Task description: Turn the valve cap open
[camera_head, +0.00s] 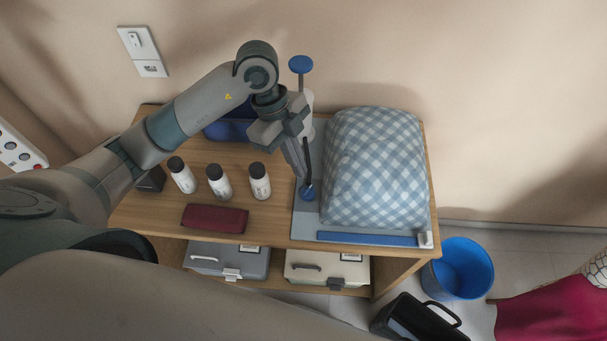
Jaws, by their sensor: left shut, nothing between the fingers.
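A checked blue-and-white bundle (372,165), puffed up, sits on a grey-blue base on the wooden table. I cannot tell whether the fingertips touch the cap. A dark hose-like strip runs beside the fingers. A blue knob (300,64) on a rod stands behind the gripper. My right gripper is out of view.
Three white bottles (217,182) with dark caps and a dark red case (215,218) stand left on the table. A blue item (231,127) lies behind my arm. A blue bucket (462,268) and a black bag (415,318) are on the floor at right.

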